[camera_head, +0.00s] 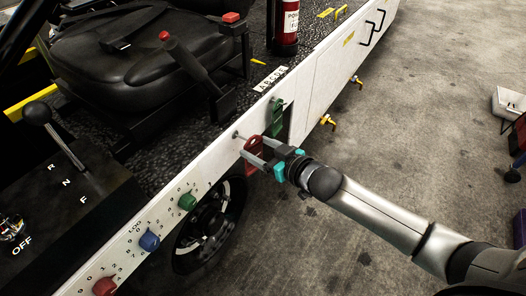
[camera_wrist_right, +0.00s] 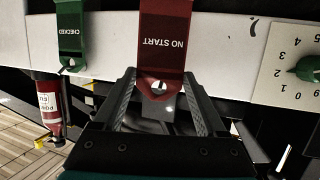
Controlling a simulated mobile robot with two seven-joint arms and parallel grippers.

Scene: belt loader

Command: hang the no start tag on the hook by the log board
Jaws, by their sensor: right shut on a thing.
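The red no start tag (camera_head: 254,146) is at the white side panel of the vehicle, and my right gripper (camera_head: 256,152) is shut on it. In the right wrist view the no start tag (camera_wrist_right: 165,40) shows its lettering upside down, with its holed end between the fingers of my right gripper (camera_wrist_right: 160,95). I cannot tell whether a peg passes through the hole. A small bare hook (camera_head: 236,134) sticks out of the panel between the tag and the log board (camera_head: 150,238); it also shows in the right wrist view (camera_wrist_right: 252,26). My left gripper is out of view.
A green checked tag (camera_head: 277,116) hangs beside the red one. The log board has green, blue and red knobs. Yellow-handled fittings (camera_head: 328,121) stick out of the panel farther along. A fire extinguisher (camera_head: 287,28) stands behind.

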